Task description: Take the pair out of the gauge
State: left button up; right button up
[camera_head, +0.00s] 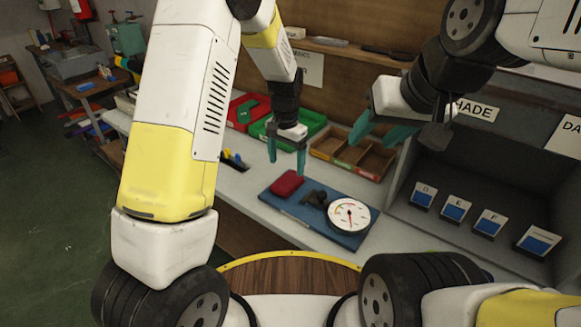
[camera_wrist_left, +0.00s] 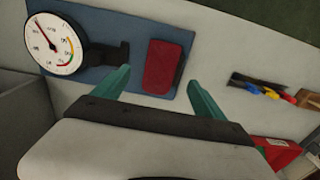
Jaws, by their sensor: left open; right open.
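A dial gauge (camera_head: 348,214) with a white face and a dark stand lies on a blue board on the bench. It also shows at the upper left of the left wrist view (camera_wrist_left: 54,44). A red folded piece (camera_head: 287,183), probably the pair, lies flat on the board left of the gauge's dark stand. In the left wrist view the red piece (camera_wrist_left: 163,66) looks slightly apart from the stand. My left gripper (camera_head: 286,157) is open and empty, pointing down above the red piece. My right gripper (camera_head: 380,132) is open and empty, raised above the bench to the right.
The blue board (camera_head: 325,233) lies near the bench's front edge. Red and green bins (camera_head: 312,122) and a brown divided tray (camera_head: 372,162) stand behind it. A grey booth at right holds several blue cards (camera_head: 455,209). Small coloured tools (camera_head: 234,159) lie to the left.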

aim_at(285, 183)
pick_arm(q)
jog(key=f, duration=0.7)
jog(key=shift+s+a, duration=0.15)
jog(key=shift+a, duration=0.1)
jog(key=shift+c, duration=0.4)
jog(key=c, duration=1.4)
